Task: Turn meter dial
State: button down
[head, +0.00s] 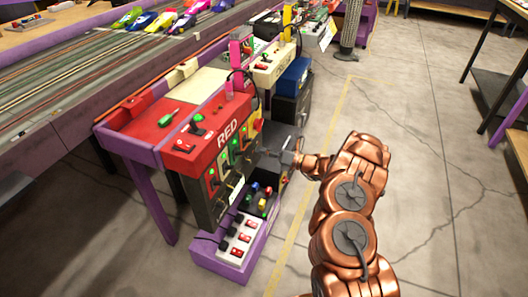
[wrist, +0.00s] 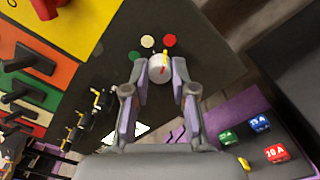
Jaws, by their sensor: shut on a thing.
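The meter dial (wrist: 158,68) is a round pale grey knob on a dark panel in the wrist view. In the head view my gripper (head: 289,156) is at the side of the red control station (head: 200,150); the dial cannot be made out there.
Black levers (wrist: 22,88) on coloured plates and several small brass-ended switches (wrist: 82,118) are left of the dial. Small green, blue and red blocks labelled with amps (wrist: 275,153) sit on a purple shelf (wrist: 225,115) at lower right. The floor (head: 420,130) right of my arm is open.

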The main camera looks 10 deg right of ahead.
jog(key=c, duration=1)
grip_release()
jog(key=shift+o, duration=0.2)
jog(key=v, duration=1.2)
jog(key=shift+a, duration=0.1)
